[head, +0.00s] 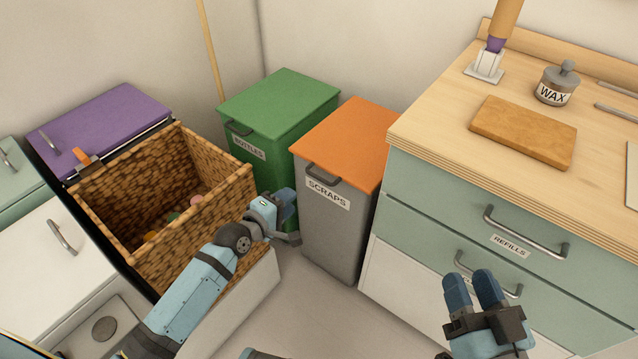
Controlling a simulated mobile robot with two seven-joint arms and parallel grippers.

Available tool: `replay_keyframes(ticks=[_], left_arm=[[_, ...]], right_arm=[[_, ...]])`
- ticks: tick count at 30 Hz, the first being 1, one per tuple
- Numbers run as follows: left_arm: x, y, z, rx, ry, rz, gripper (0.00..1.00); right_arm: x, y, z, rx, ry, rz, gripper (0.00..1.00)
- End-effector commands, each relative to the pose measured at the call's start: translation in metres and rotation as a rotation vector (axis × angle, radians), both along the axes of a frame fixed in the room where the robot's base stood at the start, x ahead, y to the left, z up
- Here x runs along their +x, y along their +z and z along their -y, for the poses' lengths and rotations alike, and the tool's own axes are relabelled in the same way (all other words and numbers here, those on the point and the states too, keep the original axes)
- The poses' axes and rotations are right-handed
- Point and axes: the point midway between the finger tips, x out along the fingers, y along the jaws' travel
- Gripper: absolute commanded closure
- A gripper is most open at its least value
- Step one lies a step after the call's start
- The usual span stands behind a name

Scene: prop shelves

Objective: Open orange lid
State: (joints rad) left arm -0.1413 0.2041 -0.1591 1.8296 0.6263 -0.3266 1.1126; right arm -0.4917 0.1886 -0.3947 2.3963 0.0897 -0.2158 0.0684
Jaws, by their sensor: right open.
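The orange lid (345,143) lies closed on a grey bin labelled SCRAPS (332,228), in the middle of the head view. A dark handle (323,174) sits at the lid's front edge. My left gripper (291,217) is beside the bin's left side, lower than the handle and apart from the lid. Nothing shows in it, but I cannot tell how far its fingers are apart. My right gripper (472,286) is open and empty at the lower right, in front of the drawers.
A green-lidded BOTTLES bin (279,101) stands behind at left. A wicker basket (215,196) holding small balls lies under and beside my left arm. Drawers with a wooden counter (436,128) stand close on the bin's right. Some floor shows in front of the bin.

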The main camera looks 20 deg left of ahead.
Motion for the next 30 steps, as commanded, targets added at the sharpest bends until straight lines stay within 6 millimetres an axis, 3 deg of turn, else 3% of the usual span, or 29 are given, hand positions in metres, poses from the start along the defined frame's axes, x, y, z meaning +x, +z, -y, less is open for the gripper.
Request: replay_keyframes(ticks=[8,18,30], left_arm=[[0.047,-0.012,0.018,0.001,-0.001,0.002,0.64],[0.105,-0.026,0.039,0.003,-0.002,0.002,0.64],[0.121,-0.027,0.044,0.004,-0.002,0.0,0.64]], right_arm=[[-0.003,0.017,-0.007,0.065,0.027,0.095,0.57],[0.0,-0.015,-0.01,0.023,0.055,0.0,0.57],[0.001,-0.022,-0.011,0.007,0.065,-0.031,0.57]])
